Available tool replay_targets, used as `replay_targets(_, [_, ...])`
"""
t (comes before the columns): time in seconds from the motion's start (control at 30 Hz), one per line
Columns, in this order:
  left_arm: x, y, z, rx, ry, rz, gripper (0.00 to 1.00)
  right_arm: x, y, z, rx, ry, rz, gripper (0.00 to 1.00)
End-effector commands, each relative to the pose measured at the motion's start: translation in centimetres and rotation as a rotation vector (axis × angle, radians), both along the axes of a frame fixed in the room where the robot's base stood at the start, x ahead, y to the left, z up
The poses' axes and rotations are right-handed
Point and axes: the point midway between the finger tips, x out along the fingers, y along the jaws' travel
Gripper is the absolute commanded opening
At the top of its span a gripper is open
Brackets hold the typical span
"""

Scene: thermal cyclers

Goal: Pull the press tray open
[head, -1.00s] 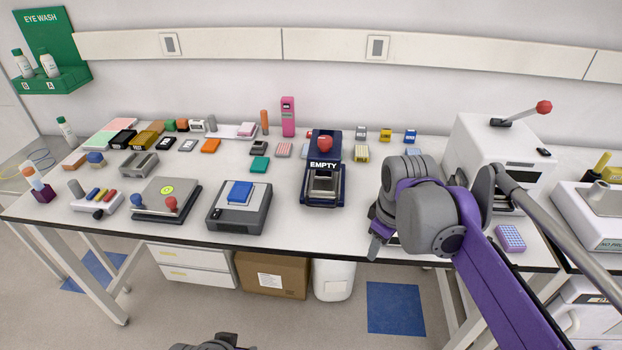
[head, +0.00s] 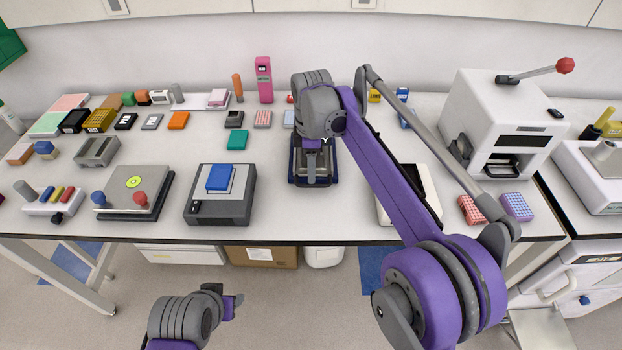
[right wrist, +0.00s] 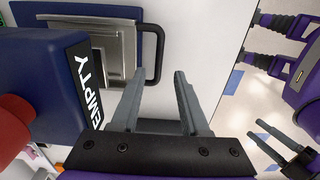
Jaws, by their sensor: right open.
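The navy press (head: 293,172) stands mid-bench, mostly covered by my right arm in the head view. In the right wrist view its body (right wrist: 40,75) carries an "EMPTY" label and a red knob. Its metal tray (right wrist: 112,48) has a black loop handle (right wrist: 158,55) on the side toward the bench's front edge. My right gripper (head: 311,180) is over the press, fingers pointing down. In the right wrist view the right gripper (right wrist: 160,76) is open and empty, its fingertips close to the handle; contact is unclear. My left gripper (head: 232,304) is open and empty before the bench.
A grey device with a blue block (head: 222,212) stands left of the press. A pale device (head: 425,185) lies right, partly behind my arm. The white machine with a red-knobbed lever (head: 510,110) stands farther right. Bench is clear just in front of the press.

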Motion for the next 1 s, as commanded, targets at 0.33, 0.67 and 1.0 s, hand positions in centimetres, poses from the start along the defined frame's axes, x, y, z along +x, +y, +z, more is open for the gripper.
replay_targets(0.33, [-0.1, 0.0, -0.4, 0.000, 0.002, 0.000, 0.50, 0.0, 0.0, -4.3, 0.000, -0.001, -0.001, 0.45])
replay_targets(0.67, [-0.1, 0.0, -0.4, 0.000, 0.002, 0.000, 0.50, 0.0, 0.0, -4.6, 0.000, -0.001, -0.001, 0.43])
replay_targets(1.0, [-0.1, 0.0, -0.4, 0.000, 0.002, 0.000, 0.50, 0.0, 0.0, -4.6, 0.000, -0.001, -0.001, 0.00])
